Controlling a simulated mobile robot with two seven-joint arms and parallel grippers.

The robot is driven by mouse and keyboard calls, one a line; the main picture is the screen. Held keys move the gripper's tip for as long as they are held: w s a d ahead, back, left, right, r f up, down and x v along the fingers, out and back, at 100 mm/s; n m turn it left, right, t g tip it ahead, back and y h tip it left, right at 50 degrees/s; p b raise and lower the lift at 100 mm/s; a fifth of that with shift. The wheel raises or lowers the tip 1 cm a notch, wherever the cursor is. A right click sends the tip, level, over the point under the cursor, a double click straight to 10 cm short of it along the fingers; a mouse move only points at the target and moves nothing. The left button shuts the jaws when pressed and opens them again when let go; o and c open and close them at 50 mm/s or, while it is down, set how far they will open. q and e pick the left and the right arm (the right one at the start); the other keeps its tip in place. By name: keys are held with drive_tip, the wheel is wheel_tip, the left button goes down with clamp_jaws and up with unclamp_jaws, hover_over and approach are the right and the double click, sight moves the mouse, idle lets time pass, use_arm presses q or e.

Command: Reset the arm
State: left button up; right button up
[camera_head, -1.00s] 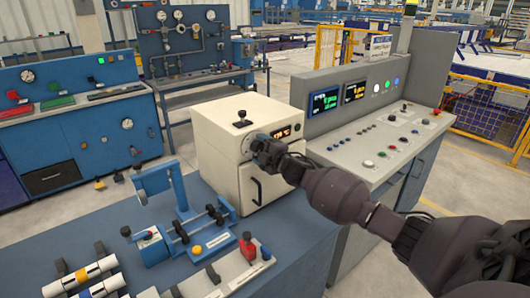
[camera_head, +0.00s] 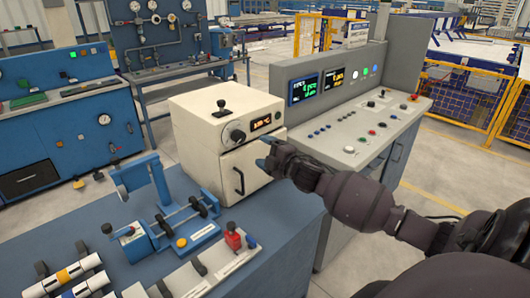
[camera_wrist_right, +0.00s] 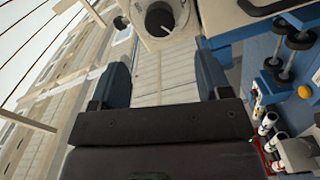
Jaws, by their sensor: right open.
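My right arm comes in from the right in the head view. Its gripper (camera_head: 266,151) is in front of the right part of the white oven-like box (camera_head: 205,170), near the box's display, and holds nothing. In the right wrist view the two fingers of the right gripper (camera_wrist_right: 162,82) stand wide apart with nothing between them. The box's dark round knob (camera_head: 234,134) is uncovered in the head view. It also shows beyond the fingertips at the top of the right wrist view (camera_wrist_right: 160,20). My left gripper is not in view.
A blue bench (camera_head: 283,222) carries a blue roller fixture (camera_head: 180,225), red and blue blocks, and white pipes with coloured bands (camera_head: 70,274) at the lower left. A grey control console (camera_head: 345,145) stands right of the box.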

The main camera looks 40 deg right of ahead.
idle(0.6)
drive_tip(key=s+a+f+m+g, duration=0.2)
drive_tip(key=s+a+f+m, duration=0.3)
drive_tip(key=s+f, duration=0.3)
drive_tip(key=s+a+f+m+g+h, duration=0.1)
drive_tip(key=s+a+f+m+g, duration=0.1)
drive_tip(key=s+a+f+m, duration=0.3)
drive_tip(key=s+a+f+m+g, duration=0.2)
drive_tip(key=s+a+f+m, duration=0.3)
drive_tip(key=s+f, duration=0.7)
drive_tip(key=s+a, duration=0.2)
drive_tip(key=shift+s, duration=0.35)
